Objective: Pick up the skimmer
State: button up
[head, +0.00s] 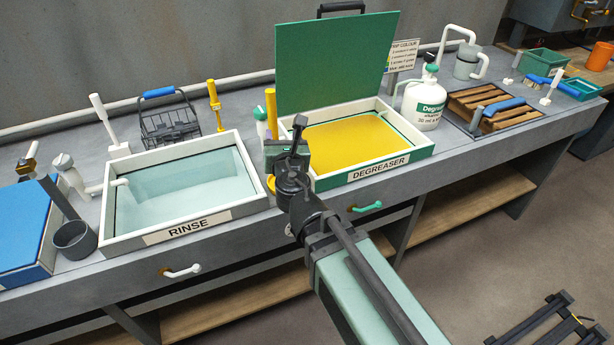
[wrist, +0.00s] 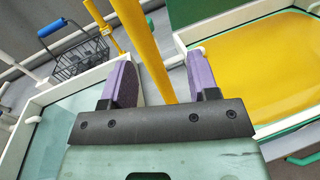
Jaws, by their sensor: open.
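A yellow upright handle (head: 271,112), which looks like the skimmer's, stands between the rinse tank and the degreaser tank. Its lower part is largely hidden behind my gripper (head: 287,150) in the head view. In the wrist view the yellow handle (wrist: 145,50) runs down between my gripper's two purple-padded fingers (wrist: 163,84) and passes behind the dark palm bar. The fingers are apart, with a gap on each side of the handle. How deep the handle lies between the pads is unclear. The skimmer's head is not clearly visible.
The rinse tank (head: 240,204) is to the left and the degreaser tank (head: 425,152), with its green lid (head: 335,62) raised, to the right. Another yellow-handled tool (head: 215,105) and a wire basket (head: 170,125) stand behind the rinse tank. A white degreaser bottle (head: 424,105) stands farther right.

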aim_at(273, 129)
jog(key=shift+s+a+n+y, duration=0.2)
jog(key=shift+a+n+y, duration=0.2)
jog(key=shift+a+n, duration=0.5)
jog(key=w, duration=0.7)
jog(key=shift+w+a, duration=0.3)
jog(key=shift+a, duration=0.05)
jog(key=shift+s, duration=0.1)
jog(key=shift+c, duration=0.2)
grip_shut()
